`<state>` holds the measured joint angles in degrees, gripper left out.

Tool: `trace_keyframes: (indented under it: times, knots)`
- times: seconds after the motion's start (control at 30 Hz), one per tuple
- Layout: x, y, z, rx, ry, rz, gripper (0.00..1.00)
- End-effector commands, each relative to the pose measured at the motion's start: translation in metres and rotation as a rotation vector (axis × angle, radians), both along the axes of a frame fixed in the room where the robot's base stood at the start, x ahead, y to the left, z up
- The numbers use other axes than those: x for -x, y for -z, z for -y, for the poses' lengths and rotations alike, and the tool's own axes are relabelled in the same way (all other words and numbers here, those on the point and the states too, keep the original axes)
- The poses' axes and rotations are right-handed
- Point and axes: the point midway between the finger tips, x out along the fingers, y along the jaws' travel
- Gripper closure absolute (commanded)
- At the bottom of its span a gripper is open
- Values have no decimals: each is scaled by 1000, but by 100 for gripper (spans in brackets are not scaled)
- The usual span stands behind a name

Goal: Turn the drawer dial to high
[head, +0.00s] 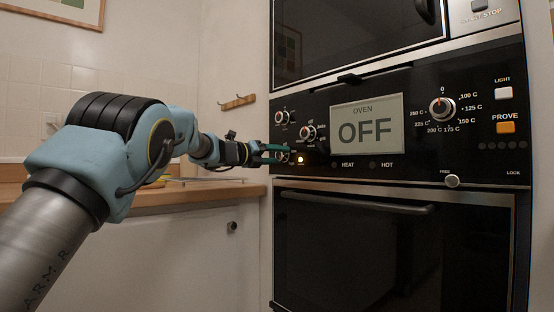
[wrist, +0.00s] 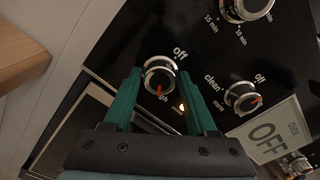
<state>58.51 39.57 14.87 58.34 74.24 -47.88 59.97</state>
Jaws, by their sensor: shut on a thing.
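The drawer dial (wrist: 160,78) is a round silver knob at the lower left of the black oven panel (head: 420,165). In the wrist view it sits between the two teal fingers of my gripper (wrist: 159,73), which is shut on it. Its red pointer faces down toward a partly hidden label ending in "gh"; "off" is printed above it. In the head view my gripper (head: 277,153) reaches the panel from the left and hides part of the dial (head: 283,156).
A minute-marked dial (head: 282,117) and a clean dial (head: 308,132) are close above. The display (head: 367,125) reads OFF. An orange light (head: 300,159) glows beside my fingers. A wooden counter (head: 190,188) lies left, and an oven handle (head: 355,203) below.

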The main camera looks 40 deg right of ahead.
Motion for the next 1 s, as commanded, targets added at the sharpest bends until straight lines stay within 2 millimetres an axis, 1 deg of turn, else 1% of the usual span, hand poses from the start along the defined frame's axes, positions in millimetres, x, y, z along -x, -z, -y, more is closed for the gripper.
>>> trace_keyframes:
  times: [0.37,0.4,0.63,0.87,1.0]
  knots:
    - [0,2,1,-3,1,4,98]
    - [0,2,1,-3,1,4,38]
    - [0,1,0,-1,0,4,12]
    - [0,0,0,-1,1,3,12]
    - [-1,-1,-9,1,-1,3,12]
